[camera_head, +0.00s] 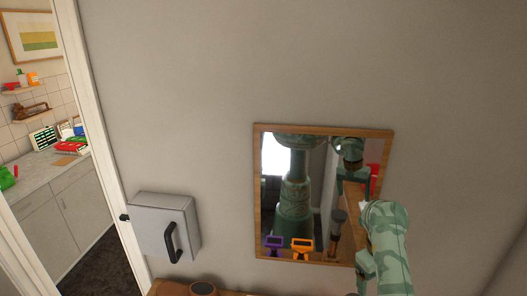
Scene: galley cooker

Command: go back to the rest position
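Part of my green camouflage-patterned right arm rises from the bottom edge at the right, in front of the wall and overlapping the lower right corner of the mirror. No fingers of my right gripper can be made out. My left arm and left gripper do not show directly. The wood-framed mirror (323,128) hangs on the grey wall and reflects a green column and arm parts of mine. The reflection does not clearly show the state of either gripper.
A grey box (160,225) with a black handle is on the wall, left of the mirror. A wooden surface (232,293) with a round brown item (203,289) shows at the bottom edge. At the left, a doorway opens onto a kitchen counter (35,172) with several items.

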